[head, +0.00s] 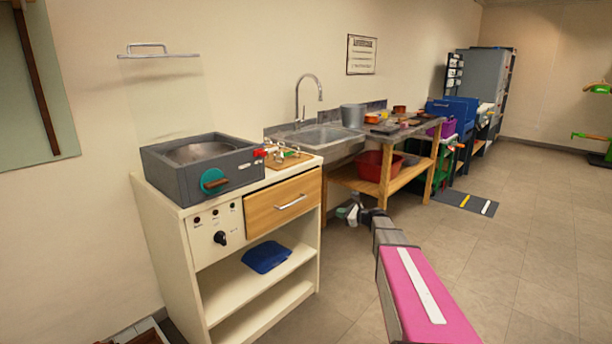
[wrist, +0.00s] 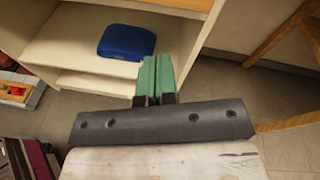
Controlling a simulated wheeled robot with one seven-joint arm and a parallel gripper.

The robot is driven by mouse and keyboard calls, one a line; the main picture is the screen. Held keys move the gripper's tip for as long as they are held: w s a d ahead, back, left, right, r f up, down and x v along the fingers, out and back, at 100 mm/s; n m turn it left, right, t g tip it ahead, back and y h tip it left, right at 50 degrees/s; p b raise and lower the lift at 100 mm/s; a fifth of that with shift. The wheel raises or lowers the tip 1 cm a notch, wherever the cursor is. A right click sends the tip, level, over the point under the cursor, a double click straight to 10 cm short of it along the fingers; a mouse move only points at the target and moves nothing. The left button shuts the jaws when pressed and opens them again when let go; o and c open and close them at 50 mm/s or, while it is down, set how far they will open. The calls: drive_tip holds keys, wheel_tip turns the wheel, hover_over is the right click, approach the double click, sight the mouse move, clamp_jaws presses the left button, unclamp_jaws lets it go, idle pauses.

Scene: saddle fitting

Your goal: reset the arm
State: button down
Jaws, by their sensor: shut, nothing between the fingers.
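My gripper (wrist: 154,80) shows in the wrist view with its two green fingers side by side, shut and empty. It points toward the open lower shelves of the white cabinet (wrist: 73,30). In the head view my arm (head: 412,285), with a pink link, reaches forward from the bottom right. Its far end is low, right of the cabinet and in front of the wooden bench. The gripper (head: 352,213) there is small and hard to make out.
The cabinet carries a grey box with a round basin (head: 200,150), and a blue folded cloth (head: 266,257) lies on its shelf. A sink bench (head: 340,178) with a red tub (head: 378,164) stands behind the arm. The tiled floor (head: 540,250) at right is clear.

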drive_tip(key=s+a+f+n+g+h, duration=0.1)
drive_tip(key=s+a+f+n+g, duration=0.1)
drive_tip(key=s+a+n, duration=0.3)
drive_tip(key=s+f+n+g+h, duration=0.1)
drive_tip(key=s+f+n+g, duration=0.2)
drive_tip(key=s, duration=0.5)
drive_tip(key=s+d+f+n+g+h, duration=0.1)
drive_tip(key=s+n+h, duration=0.4)
drive_tip(key=s, duration=0.6)
drive_tip(key=s+d+f+n+g+h, duration=0.2)
drive_tip(key=s+f+n+g+h, duration=0.1)
drive_tip(key=s+n, duration=0.6)
drive_tip(key=s+g+h, duration=0.1)
drive_tip(key=s+h, duration=0.1)
drive_tip(key=s, duration=0.1)
drive_tip(key=shift+s+d, duration=0.15)
